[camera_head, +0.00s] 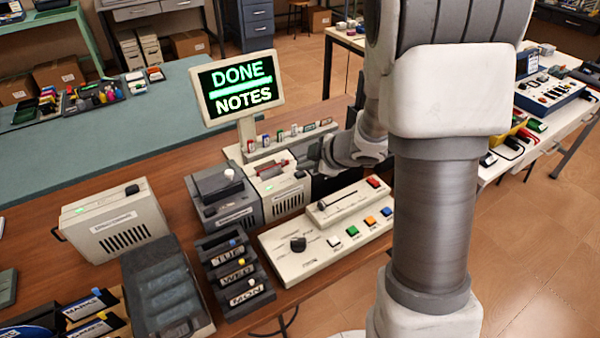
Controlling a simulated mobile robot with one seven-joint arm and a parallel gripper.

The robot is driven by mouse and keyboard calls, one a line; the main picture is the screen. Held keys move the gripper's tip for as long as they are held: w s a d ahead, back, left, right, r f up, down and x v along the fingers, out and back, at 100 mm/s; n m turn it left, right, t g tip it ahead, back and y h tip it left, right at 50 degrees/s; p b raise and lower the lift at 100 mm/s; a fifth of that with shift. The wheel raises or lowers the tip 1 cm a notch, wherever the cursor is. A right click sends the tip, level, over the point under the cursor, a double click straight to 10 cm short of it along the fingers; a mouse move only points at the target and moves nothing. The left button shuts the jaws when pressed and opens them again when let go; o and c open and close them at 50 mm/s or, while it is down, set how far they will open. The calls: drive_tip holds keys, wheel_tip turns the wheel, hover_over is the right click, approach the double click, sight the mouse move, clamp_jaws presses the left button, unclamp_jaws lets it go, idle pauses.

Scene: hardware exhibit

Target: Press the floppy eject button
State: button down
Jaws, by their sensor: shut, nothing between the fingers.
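A beige and grey drive-like unit (283,187) stands on the wooden bench, with a red piece at its top and a small green light. A small dark part (299,174) on its right top may be the eject button; its label is too small to read. My gripper (322,160) is small in view at the end of my wrist, just right of this unit. It is shut and empty. Its fingertips are hard to make out, and I cannot tell whether they touch the unit. A screen (241,87) above reads "DONE NOTES".
In front are a control panel (315,258) with coloured buttons and a rack (234,270) labelled TUE, WED, MON. A beige box (117,222) stands farther left. My arm blocks the right side.

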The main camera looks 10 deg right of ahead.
drive_tip(key=shift+f, duration=0.4)
idle(0.6)
drive_tip(key=shift+r, duration=0.1)
drive_tip(key=shift+r+p, duration=0.7)
drive_tip(key=shift+r, duration=0.05)
drive_tip(key=shift+r, duration=0.1)
wheel_tip(320, 180, up, 5)
drive_tip(key=p, duration=0.5)
idle(0.8)
